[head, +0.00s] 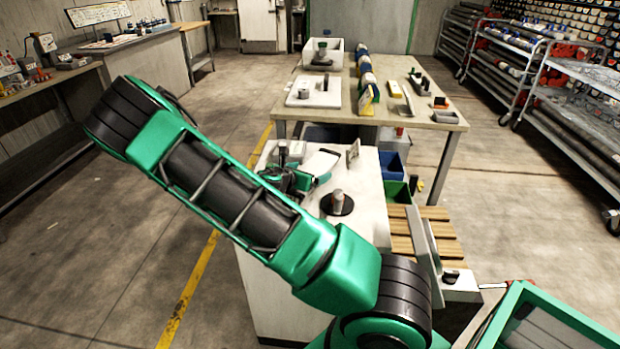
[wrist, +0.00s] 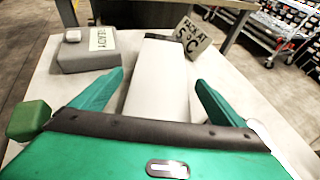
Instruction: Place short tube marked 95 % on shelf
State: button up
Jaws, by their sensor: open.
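My gripper (wrist: 160,80) is open, its two green fingers spread apart in the wrist view. A pale, long white piece (wrist: 163,75) with a dark far end lies between and ahead of the fingers, with a gap on each side. It may be the short tube, but no 95 % marking is readable. In the head view my gripper (head: 308,181) is low over the white worktop (head: 361,205), beside the white piece (head: 321,162), partly hidden by my arm. I cannot tell which surface is the task's shelf.
A small sign (wrist: 191,38) stands behind the white piece. A grey box (wrist: 86,56) with a label is at left, and a green block (wrist: 29,120) is nearer. A dark round base with a knob (head: 337,204) stands on the worktop. Racks of tubes (head: 560,110) stand at right.

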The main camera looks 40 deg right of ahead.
jog(key=c, duration=1.7)
jog(key=shift+r, duration=0.1)
jog(key=c, duration=0.4)
